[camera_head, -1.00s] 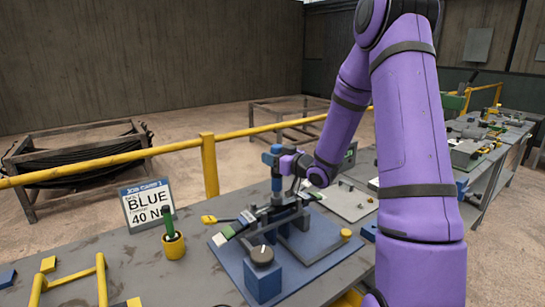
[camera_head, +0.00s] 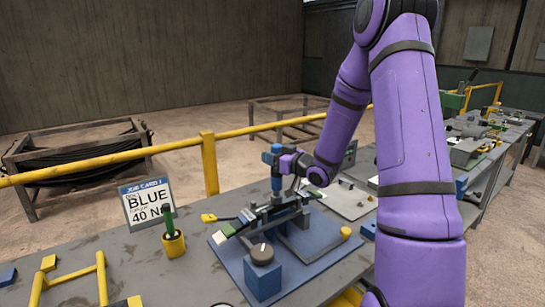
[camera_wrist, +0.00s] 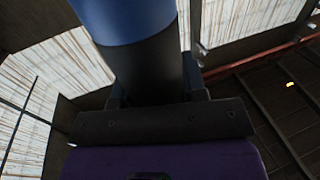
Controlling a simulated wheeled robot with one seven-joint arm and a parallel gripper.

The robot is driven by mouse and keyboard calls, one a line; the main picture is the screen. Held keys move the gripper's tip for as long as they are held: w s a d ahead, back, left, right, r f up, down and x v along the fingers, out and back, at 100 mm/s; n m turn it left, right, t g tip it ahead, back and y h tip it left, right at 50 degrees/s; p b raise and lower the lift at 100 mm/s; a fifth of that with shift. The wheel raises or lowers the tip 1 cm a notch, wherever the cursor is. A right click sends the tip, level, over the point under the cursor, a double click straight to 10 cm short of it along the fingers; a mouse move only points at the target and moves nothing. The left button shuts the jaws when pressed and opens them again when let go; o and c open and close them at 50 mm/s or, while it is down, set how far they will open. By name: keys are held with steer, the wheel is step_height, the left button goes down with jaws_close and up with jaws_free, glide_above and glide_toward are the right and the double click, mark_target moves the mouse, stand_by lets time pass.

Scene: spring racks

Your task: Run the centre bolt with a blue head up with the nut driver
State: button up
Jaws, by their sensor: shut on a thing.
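My gripper (camera_head: 288,163) is shut on the nut driver (camera_head: 276,183), a tool with a blue top and a dark body. It stands upright over the middle of the spring rack (camera_head: 285,212). In the wrist view the driver (camera_wrist: 125,20) fills the upper left, with its dark lower part between my jaws. The driver's lower end meets the dark parts of the rack. The centre bolt and its blue head cannot be made out; the driver and rack parts cover that spot.
A blue block with a round grey knob (camera_head: 262,254) stands at the front of the blue base plate (camera_head: 230,262). A job card (camera_head: 147,205) reads BLUE, 40 N. A yellow cup with a green-handled tool (camera_head: 173,243) stands to the left. A yellow rail (camera_head: 100,165) runs behind the bench.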

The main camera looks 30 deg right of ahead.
steer(key=shift+r, duration=3.45)
